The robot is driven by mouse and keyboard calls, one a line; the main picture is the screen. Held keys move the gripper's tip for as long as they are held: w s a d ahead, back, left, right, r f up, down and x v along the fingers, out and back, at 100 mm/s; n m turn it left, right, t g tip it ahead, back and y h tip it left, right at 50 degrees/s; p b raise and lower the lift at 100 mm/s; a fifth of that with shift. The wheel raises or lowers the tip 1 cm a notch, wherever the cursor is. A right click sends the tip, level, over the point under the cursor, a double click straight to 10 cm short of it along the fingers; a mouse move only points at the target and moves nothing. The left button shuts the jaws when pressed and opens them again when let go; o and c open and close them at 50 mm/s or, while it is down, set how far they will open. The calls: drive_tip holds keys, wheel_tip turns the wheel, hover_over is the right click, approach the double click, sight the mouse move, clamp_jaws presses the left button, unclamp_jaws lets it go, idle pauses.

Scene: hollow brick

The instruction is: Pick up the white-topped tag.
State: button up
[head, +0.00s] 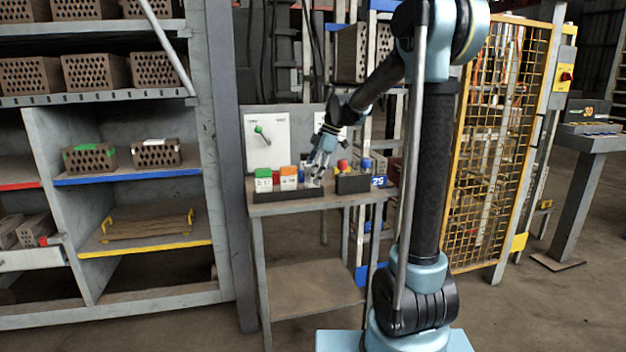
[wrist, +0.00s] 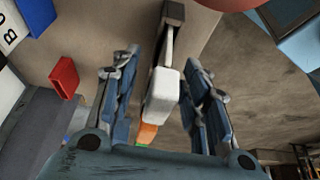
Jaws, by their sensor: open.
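The white-topped tag (wrist: 162,98) lies between the two spread fingers of my gripper (wrist: 163,62) in the wrist view. A gap shows on each side of it, so the fingers do not appear to touch it. In the head view my open gripper (head: 319,172) is low over the right end of the dark rack (head: 290,194) on the table and largely covers the white-topped tag there. A green-topped tag (head: 263,180) and an orange-topped tag (head: 288,178) stand in the same rack, left of my gripper.
A second dark holder (head: 353,184) with red and blue pieces stands close to the right of my gripper. A white panel with a green-knobbed lever (head: 260,132) rises behind the table (head: 300,208). Shelves with hollow bricks (head: 90,159) stand left; a yellow mesh fence (head: 490,150) right.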

drive_tip(key=shift+c, duration=0.6)
clamp_jaws()
